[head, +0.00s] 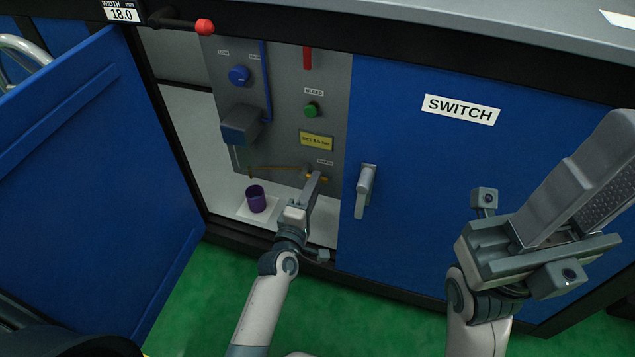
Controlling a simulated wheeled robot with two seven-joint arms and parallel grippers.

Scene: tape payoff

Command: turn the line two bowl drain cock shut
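The brass-yellow drain cock (325,179) is on the lower part of the grey panel, under a small label too blurred to read surely. A thin brass-coloured tube runs left from it. My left gripper (315,178) is at the cock, with its fingers overlapping it and hiding its middle. I cannot tell whether the fingers touch or grip it, nor how the handle is turned. My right gripper (590,180) is raised at the right, in front of the blue cabinet and away from the cock. Its finger opening is not clear.
A purple cup (256,198) stands on a white pad inside the open cabinet. A blue door (95,180) stands open at left. The closed SWITCH door (440,190) has a grey handle (365,190). The panel carries a blue knob (239,75) and green knob (312,110).

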